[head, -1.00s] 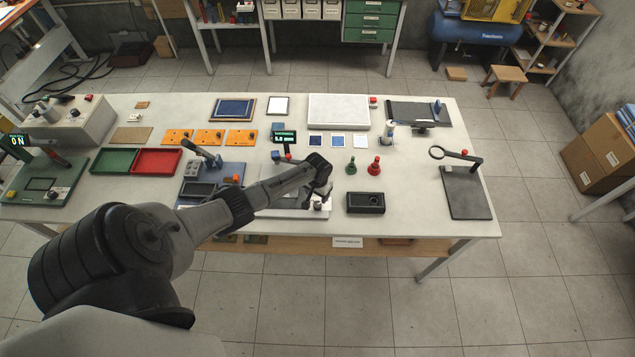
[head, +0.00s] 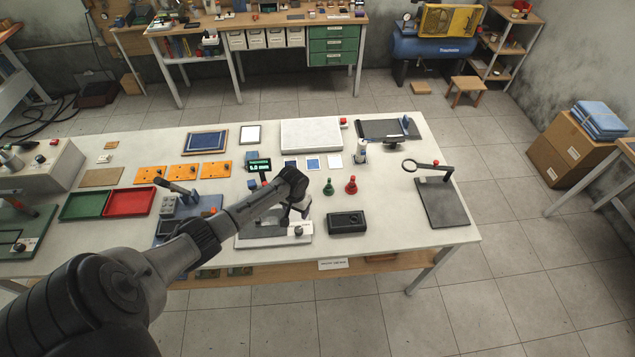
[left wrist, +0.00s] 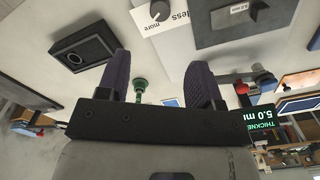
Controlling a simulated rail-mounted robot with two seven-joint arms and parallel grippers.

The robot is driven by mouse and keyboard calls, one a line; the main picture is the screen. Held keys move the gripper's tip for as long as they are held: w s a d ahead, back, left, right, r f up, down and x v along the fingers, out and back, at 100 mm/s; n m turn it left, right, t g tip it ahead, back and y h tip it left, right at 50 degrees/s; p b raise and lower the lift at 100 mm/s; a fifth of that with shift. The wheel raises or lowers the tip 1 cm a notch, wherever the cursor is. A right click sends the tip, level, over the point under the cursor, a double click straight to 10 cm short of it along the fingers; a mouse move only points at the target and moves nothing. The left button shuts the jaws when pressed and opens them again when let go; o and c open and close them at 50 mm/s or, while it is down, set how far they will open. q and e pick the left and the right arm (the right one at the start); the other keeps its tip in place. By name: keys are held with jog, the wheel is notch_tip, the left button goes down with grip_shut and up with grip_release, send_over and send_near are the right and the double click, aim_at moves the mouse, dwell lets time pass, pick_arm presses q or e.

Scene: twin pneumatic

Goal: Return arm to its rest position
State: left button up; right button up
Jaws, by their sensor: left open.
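My left arm reaches in from the lower left of the head view. Its gripper (head: 294,214) is over the front middle of the white table (head: 400,262), above a light-coloured device with a dark knob (head: 298,231). In the left wrist view the two dark fingers of the left gripper (left wrist: 158,75) stand apart with nothing held between them. The device's plate, with the word "less" and a knob (left wrist: 161,10), shows beyond the fingers. A display (head: 258,165) reads 5.0 mm; it also shows in the left wrist view (left wrist: 265,117). My right gripper is not in view.
Close right of the gripper are a black box (head: 347,222), a green piece (head: 328,187) and a red piece (head: 351,186). To the left are a blue-based fixture (head: 188,212) and red (head: 131,202) and green (head: 86,205) trays. A magnifier stand (head: 442,202) is at right.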

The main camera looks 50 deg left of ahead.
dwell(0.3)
pick_arm(q)
jog(key=w+d+r+m+t+y, duration=0.35)
jog(key=w+r+m, duration=0.2)
jog(key=r, duration=0.55)
jog(key=s+d+r+m+t, duration=0.3)
jog(key=d+r, duration=0.4)
jog(key=d, duration=0.5)
jog(key=s+d+r+h, duration=0.2)
jog(key=s+d, duration=0.8)
jog(key=s, duration=0.1)
jog(key=s+d+f+g+h, duration=0.1)
jog(key=s+d+f+g, duration=0.2)
jog(key=s+f, duration=0.4)
jog(key=s+n, duration=0.1)
jog(key=s, duration=0.5)
jog(key=shift+s+d+f+h, duration=0.15)
jog(key=shift+d+h, duration=0.05)
jog(key=shift+h, duration=0.15)
